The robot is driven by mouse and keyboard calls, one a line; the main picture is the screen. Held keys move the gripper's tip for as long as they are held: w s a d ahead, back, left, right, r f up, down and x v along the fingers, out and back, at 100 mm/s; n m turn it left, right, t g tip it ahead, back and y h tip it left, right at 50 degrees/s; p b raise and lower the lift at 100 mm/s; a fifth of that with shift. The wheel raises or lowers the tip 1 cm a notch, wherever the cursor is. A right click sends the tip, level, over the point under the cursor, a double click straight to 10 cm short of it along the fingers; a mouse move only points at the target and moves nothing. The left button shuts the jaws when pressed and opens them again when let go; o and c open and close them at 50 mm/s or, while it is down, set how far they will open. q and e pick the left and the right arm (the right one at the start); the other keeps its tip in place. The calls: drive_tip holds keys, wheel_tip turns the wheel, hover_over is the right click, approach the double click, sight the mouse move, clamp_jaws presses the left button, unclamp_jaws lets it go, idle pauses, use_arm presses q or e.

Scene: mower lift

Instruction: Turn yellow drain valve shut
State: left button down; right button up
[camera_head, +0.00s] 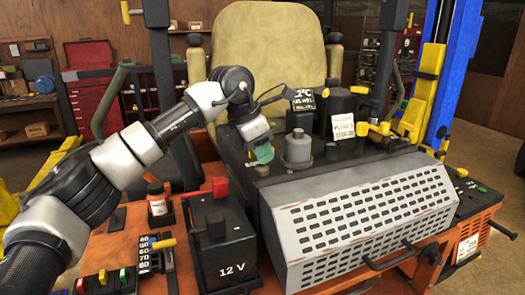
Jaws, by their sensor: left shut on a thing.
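Several small yellow handles show, and I cannot tell which is the drain valve. One yellow handle (384,128) sits on the right of the engine top. Another yellow knob (163,243) sticks out beside a numbered gauge at the lower left. My left arm reaches in from the left. My left gripper (262,150) points down at the left rear of the engine top, shut on a small green piece (265,154). The wrist hides part of the contact. It is well apart from both yellow handles. My right gripper is not in view.
A grey perforated cover (365,222) fills the front of the orange deck. A black 12 V battery (222,245) stands left of it. A grey round cap (298,147) is close right of my gripper. The tan seat (270,50) is behind, and a blue post (457,70) rises at right.

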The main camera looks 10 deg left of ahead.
use_arm(q)
drive_tip(key=shift+r, duration=0.2)
drive_tip(key=c, duration=1.1)
unclamp_jaws()
drive_tip(key=shift+a+f, duration=0.1)
drive_tip(key=shift+c, duration=0.2)
drive_tip(key=shift+a+r, duration=0.1)
drive_tip(key=shift+r, duration=0.2)
drive_tip(key=b+v, duration=0.2)
drive_tip(key=v, duration=0.8)
drive_tip(key=shift+b, duration=0.4)
drive_tip(key=shift+s+a, duration=0.1)
drive_tip(key=shift+s, duration=0.05)
